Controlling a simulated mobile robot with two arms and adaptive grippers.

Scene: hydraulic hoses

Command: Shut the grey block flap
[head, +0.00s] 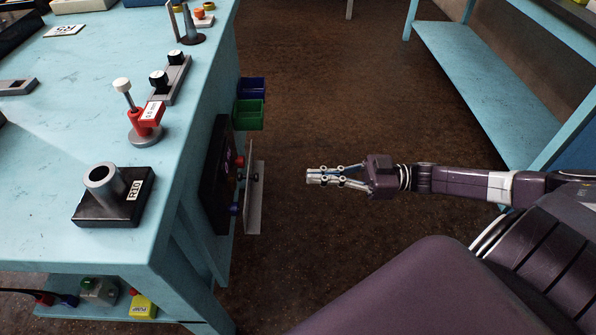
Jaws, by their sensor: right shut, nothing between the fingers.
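A black block (216,180) is mounted on the side of the blue workbench, with small red and blue fittings on its face. A thin light-grey plate (256,205), which looks like the grey block flap, stands upright in front of that face with a gap between them. I see it nearly edge-on, so its hinge and exact angle are unclear. My right gripper (312,177) comes in from the right, with its fingers together and empty. Its tips point left toward the plate and appear apart from it. My left gripper is not in view.
The blue workbench (70,120) fills the left, with a black block with a grey tube (103,190) near its edge. Green (248,114) and blue (252,86) bins hang on its side. A blue shelf (480,80) stands at the upper right. Brown floor between is clear.

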